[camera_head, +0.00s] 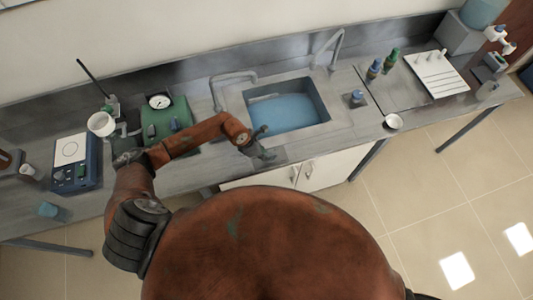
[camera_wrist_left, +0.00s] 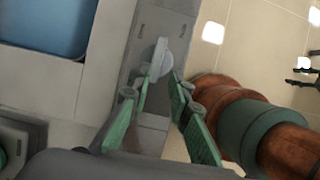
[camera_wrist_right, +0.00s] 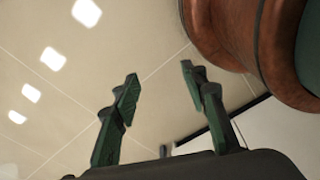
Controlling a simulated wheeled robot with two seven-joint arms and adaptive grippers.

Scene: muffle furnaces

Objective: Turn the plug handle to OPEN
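The plug handle (camera_wrist_left: 161,58) is a pale grey, rounded piece in the left wrist view. It stands on a grey panel (camera_wrist_left: 152,120) at the counter's front edge, next to the sink. My left gripper (camera_wrist_left: 161,76) has its green fingers drawn together, one on each side of the handle, and looks shut on it. In the head view my left gripper (camera_head: 262,150) is just in front of the sink and hides the handle. No OPEN marking is readable. My right gripper (camera_wrist_right: 160,74) is open and empty over the tiled floor.
The sink (camera_head: 287,106) holds blue water, with a faucet (camera_head: 232,77) at its left. A green device with a gauge (camera_head: 165,118) and a blue-framed hot plate (camera_head: 72,160) stand left. Bottles (camera_head: 375,68) and a white board (camera_head: 436,73) stand right.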

